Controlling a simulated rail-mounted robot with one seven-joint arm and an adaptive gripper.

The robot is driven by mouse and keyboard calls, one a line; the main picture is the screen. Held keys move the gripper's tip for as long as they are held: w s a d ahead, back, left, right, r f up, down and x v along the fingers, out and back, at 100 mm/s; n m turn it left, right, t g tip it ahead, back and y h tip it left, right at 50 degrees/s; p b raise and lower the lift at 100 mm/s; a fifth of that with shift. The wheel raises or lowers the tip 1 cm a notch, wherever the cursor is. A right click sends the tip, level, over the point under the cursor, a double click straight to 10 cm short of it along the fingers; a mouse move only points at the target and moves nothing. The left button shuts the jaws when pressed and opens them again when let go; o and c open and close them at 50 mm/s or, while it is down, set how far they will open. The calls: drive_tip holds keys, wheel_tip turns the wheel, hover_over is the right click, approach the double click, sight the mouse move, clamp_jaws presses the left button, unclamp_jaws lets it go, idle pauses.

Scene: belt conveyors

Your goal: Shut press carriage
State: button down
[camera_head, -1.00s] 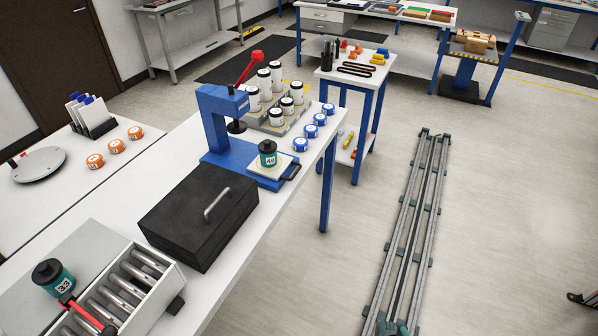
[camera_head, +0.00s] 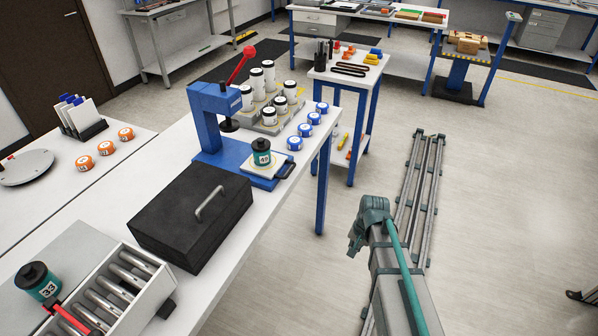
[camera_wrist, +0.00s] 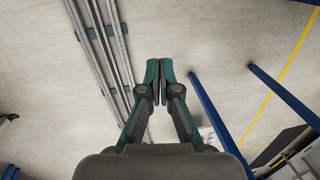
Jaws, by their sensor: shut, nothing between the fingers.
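The blue press (camera_head: 208,125) with a red lever (camera_head: 241,63) stands on the white bench. Its carriage (camera_head: 263,177) sticks out at the front right of the press, with a black handle (camera_head: 287,169) on its outer end. A teal canister (camera_head: 262,157) with a black lid stands upright on the carriage's pale plate, out to the side of the press head. My gripper (camera_wrist: 159,75) is shut and empty in the wrist view, over bare floor. My arm shows in the head view right of the bench, apart from the press.
A black case (camera_head: 192,215) with a metal handle lies in front of the press. A rack of white canisters (camera_head: 267,110) and blue-topped pucks (camera_head: 305,130) stand behind the carriage. A side table (camera_head: 348,75) stands beyond the bench. Floor right of the bench is open around the rail (camera_head: 424,190).

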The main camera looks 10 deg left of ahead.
drive_tip(key=w+a+r+m+t+y, duration=0.1)
drive_tip(key=w+a+r+m, duration=0.3)
drive_tip(key=r, duration=0.6)
drive_tip(key=w+a+r+m+y+b, duration=0.1)
drive_tip(key=w+a+r+m, duration=0.35)
drive_tip(key=r, duration=0.55)
drive_tip(key=w+a+r+m+t+y, duration=0.1)
drive_tip(key=w+a+r+m, duration=0.25)
drive_tip(key=r, duration=0.65)
drive_tip(key=shift+w+a+f+m+g+y+p, duration=0.15)
drive_tip(key=shift+a+f+m+p, duration=0.55)
drive_tip(key=shift+a+f, duration=0.8)
drive_tip(key=shift+s+a+f+m+g+y+p, duration=0.1)
drive_tip(key=shift+a+f+m+g+p, duration=0.2)
drive_tip(key=shift+a+f+m, duration=1)
drive_tip(key=shift+w+a+f+m+g+y+p, duration=0.1)
drive_tip(key=shift+a+f+m+p, duration=0.5)
drive_tip(key=shift+a+f, duration=1.05)
drive_tip(key=shift+d, duration=0.1)
